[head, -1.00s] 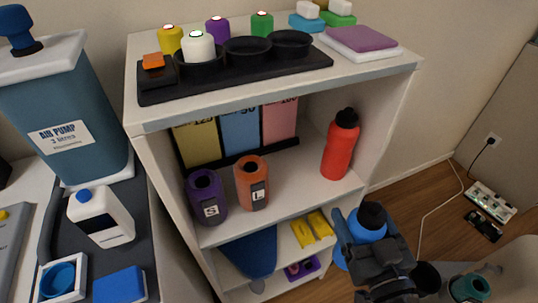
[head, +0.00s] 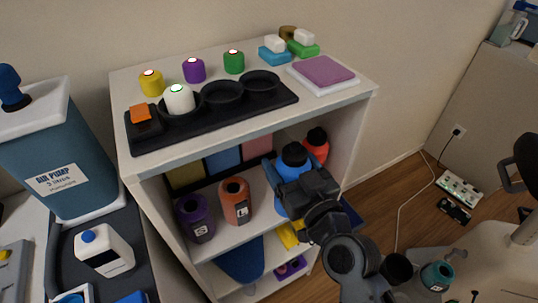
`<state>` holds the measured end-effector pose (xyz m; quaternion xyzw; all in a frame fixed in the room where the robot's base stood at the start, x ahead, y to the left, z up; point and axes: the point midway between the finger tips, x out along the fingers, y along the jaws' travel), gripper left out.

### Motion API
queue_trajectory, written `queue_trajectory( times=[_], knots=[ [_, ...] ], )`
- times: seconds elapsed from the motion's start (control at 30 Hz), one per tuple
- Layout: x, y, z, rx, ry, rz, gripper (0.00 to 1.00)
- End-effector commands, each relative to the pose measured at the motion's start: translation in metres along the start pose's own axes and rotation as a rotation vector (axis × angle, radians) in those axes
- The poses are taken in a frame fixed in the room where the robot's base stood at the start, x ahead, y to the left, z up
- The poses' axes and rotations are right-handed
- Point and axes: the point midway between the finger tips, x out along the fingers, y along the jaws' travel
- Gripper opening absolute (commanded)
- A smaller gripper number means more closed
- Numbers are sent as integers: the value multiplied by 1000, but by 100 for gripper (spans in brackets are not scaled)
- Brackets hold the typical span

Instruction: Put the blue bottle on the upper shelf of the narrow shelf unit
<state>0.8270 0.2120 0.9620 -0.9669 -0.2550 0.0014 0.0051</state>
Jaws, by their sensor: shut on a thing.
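The blue bottle (head: 290,171) has a black cap and is upright in the head view. My gripper (head: 298,185) is shut on its body and hides much of it. The bottle is at the front opening of the narrow shelf unit (head: 160,175), over the right half of the upper shelf (head: 222,241). The bottle's base is hidden, so I cannot tell whether it touches the shelf. A red bottle (head: 317,145) with a black cap stands behind it to the right, partly covered.
Purple (head: 196,222) and orange (head: 237,205) canisters stand on the upper shelf, left of my gripper. Coloured panels (head: 222,160) stand behind them. A lower shelf holds yellow (head: 287,236) and blue (head: 241,262) things. The unit's top overhangs, carrying a black tray (head: 212,120).

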Motion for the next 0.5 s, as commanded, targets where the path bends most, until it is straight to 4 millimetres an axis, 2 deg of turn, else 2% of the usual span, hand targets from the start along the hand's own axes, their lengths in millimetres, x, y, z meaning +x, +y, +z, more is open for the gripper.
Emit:
queue_trajectory(
  times=[0.03,0.1,0.33,0.37,0.4,0.5],
  knots=[
    [13,-2,-6,-1,3,-2,20],
    [28,-2,-6,-1,4,-1,20],
    [72,-6,-5,-1,4,-1,20],
    [77,-6,-4,-1,3,0,20],
    [75,-5,11,1,0,1,20],
    [74,-6,24,1,1,1,20]
  ],
)
